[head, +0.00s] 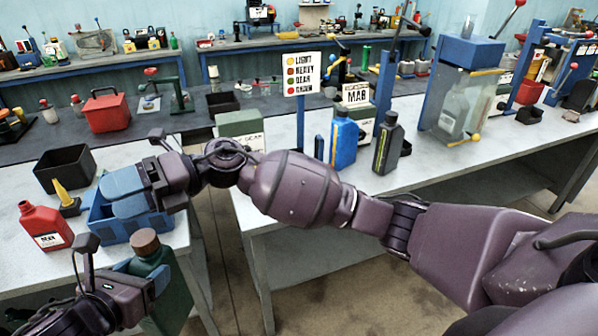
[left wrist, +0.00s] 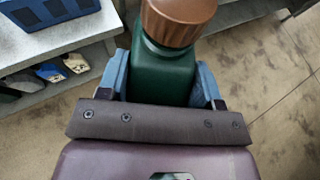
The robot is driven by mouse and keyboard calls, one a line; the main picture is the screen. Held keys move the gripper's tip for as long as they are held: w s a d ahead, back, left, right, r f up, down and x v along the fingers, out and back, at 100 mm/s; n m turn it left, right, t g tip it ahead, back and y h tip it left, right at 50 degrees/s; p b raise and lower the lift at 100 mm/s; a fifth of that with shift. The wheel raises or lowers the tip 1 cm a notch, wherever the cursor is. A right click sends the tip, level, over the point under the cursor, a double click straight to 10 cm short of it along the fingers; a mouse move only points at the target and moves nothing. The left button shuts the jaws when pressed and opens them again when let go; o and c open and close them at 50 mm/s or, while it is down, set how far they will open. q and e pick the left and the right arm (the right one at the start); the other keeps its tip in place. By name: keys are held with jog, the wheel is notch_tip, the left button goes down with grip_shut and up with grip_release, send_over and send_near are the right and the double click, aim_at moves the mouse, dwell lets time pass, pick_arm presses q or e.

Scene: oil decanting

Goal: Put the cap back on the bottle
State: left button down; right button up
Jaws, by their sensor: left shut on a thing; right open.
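The dark green bottle (head: 166,289) is at the lower left of the head view, over the floor in front of the bench. A brown ribbed cap (head: 145,242) sits on its top. My left gripper (head: 150,272) is shut on the bottle's body below the cap. In the left wrist view the green bottle (left wrist: 163,75) is between the blue fingers, with the brown cap (left wrist: 178,20) at its top. The cap's seat on the neck is hidden. My right gripper (head: 122,194) is open at the blue crate, apart from the bottle; the crate's inside is mostly hidden.
The blue crate (head: 100,222) stands on the left bench beside a red jug (head: 45,228), a yellow funnel (head: 62,192) and a black bin (head: 64,170). A blue bottle (head: 343,142) and a dark bottle (head: 388,145) stand on the right bench. My right arm crosses the view.

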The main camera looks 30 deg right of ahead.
jog(key=d+f+m+t+h, duration=0.5)
jog(key=d+f+m+t, duration=0.5)
jog(key=m, duration=0.5)
jog(key=d+f+m+t+h, duration=0.4)
jog(key=d+f+m+t, duration=0.6)
jog(key=m, duration=0.6)
jog(key=s+d+f+m+g+h, duration=0.3)
jog(key=s+d+f+m+h, duration=0.1)
jog(key=s+f, duration=0.5)
jog(key=s+d+f+m+g+h, duration=0.2)
jog(key=s+d+f+m+h, duration=0.3)
jog(key=s+d+f+m, duration=0.2)
jog(key=s+f, duration=0.2)
jog(key=s, duration=0.1)
jog(key=shift+s+m+g+h, duration=0.25)
jog(key=shift+m+g+h, duration=0.05)
jog(key=shift+m+g, duration=0.1)
